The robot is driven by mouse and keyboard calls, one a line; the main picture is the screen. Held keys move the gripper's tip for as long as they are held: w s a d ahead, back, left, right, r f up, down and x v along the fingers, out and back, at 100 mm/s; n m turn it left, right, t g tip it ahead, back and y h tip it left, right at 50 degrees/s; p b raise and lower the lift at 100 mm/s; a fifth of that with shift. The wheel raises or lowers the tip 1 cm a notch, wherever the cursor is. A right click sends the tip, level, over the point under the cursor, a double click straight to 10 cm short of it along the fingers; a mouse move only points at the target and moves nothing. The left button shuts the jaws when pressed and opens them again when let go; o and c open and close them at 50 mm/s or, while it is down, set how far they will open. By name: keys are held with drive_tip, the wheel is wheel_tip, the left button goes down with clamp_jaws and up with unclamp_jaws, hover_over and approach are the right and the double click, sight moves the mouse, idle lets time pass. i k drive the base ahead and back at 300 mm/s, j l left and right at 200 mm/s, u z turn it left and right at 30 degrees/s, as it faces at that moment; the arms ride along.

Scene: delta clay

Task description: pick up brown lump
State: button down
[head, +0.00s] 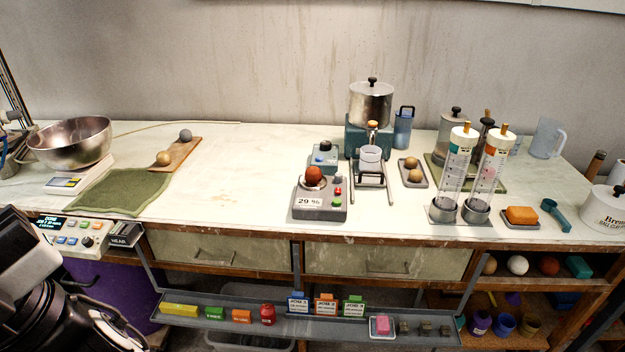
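A round reddish-brown lump (314,176) rests on top of a small grey device (320,205) with a "29 %" label, near the front middle of the bench. Another brown lump (548,265) sits on the shelf under the bench at the right. Two tan lumps (411,164) lie on a small grey tray, and a tan lump (164,158) and a grey lump (185,135) lie on a wooden board. My gripper (105,328) is partly in view at the lower left, dark and cut off by the frame, well away from these lumps. Its fingers cannot be made out clearly.
A metal bowl (72,142) stands on a scale at the left, beside a green mat (118,193). A metal pot (371,103) and two clear cylinders (491,172) stand to the right. A low rail (285,320) holds small blocks below the bench. The bench's centre left is clear.

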sight(314, 174)
drive_tip(key=i+j, duration=0.15)
drive_tip(key=i, duration=0.35)
drive_tip(key=i+j, duration=0.15)
drive_tip(key=i, duration=0.4)
